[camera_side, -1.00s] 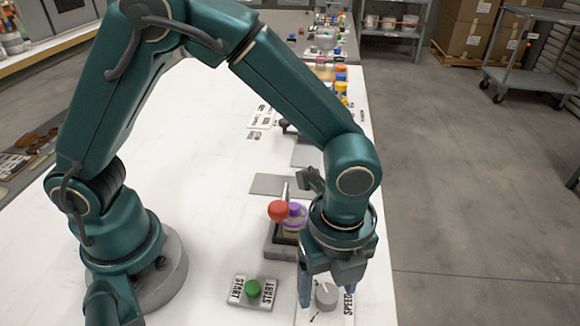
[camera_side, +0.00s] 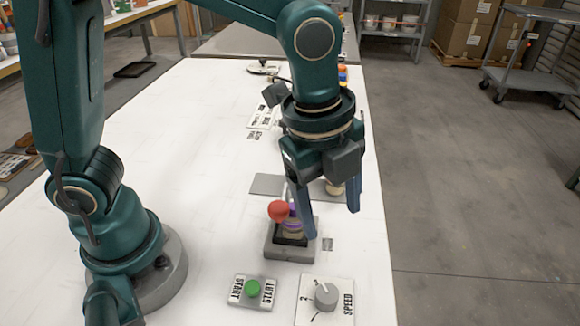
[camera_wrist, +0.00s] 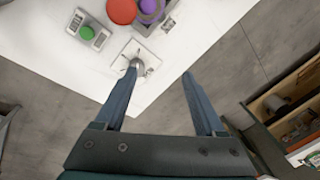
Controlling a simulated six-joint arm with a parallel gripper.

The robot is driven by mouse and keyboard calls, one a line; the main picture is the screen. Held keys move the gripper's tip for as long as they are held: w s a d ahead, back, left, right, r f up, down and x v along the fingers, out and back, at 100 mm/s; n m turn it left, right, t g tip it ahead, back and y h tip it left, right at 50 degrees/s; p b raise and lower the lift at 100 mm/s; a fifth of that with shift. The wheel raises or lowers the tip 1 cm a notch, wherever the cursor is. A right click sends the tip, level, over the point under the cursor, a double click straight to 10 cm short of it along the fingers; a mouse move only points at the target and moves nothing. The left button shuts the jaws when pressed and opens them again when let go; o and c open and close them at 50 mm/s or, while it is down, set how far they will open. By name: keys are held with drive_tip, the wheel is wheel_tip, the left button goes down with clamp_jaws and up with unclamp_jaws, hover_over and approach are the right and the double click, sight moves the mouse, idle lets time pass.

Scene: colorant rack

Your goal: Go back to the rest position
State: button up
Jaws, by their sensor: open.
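My gripper (camera_side: 332,222) is open and empty. In the side view it hangs above the table, behind the speed dial, with its left finger overlapping the small machine in the picture. In the wrist view my two fingers (camera_wrist: 158,88) are spread wide, with table edge and floor showing between them. The speed dial (camera_side: 326,296) is a grey knob on a white plate near the front right table edge; it also shows in the wrist view (camera_wrist: 136,66) by the left fingertip, apart from it as far as I can tell.
A green start button (camera_side: 253,288) sits left of the dial. A grey machine base (camera_side: 290,250) carries a red ball knob (camera_side: 278,211) and a purple-topped container (camera_side: 292,211). The white table (camera_side: 190,130) is clear in the middle. Coloured bottles (camera_side: 342,75) stand farther back.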

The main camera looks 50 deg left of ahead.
drive_tip(key=a+r+n+t, duration=0.1)
drive_tip(key=a+r+n, duration=0.1)
drive_tip(key=a, duration=0.1)
drive_tip(key=s+a+r+n+t, duration=0.1)
drive_tip(key=a+r+n, duration=0.1)
drive_tip(key=n, duration=0.1)
drive_tip(key=s+a+r+n, duration=0.1)
drive_tip(key=a+r+n, duration=0.1)
drive_tip(key=a, duration=0.1)
drive_tip(key=shift+s+a+n+t, duration=0.25)
drive_tip(key=shift+a+n+t, duration=0.05)
drive_tip(key=shift+n+t, duration=0.1)
drive_tip(key=s+a+f+n+t+y, duration=0.1)
drive_tip(key=s+a+n, duration=0.3)
drive_tip(key=n, duration=0.7)
drive_tip(key=shift+s+f+n, duration=0.4)
drive_tip(key=shift+s+f, duration=0.25)
drive_tip(key=shift+s, duration=0.15)
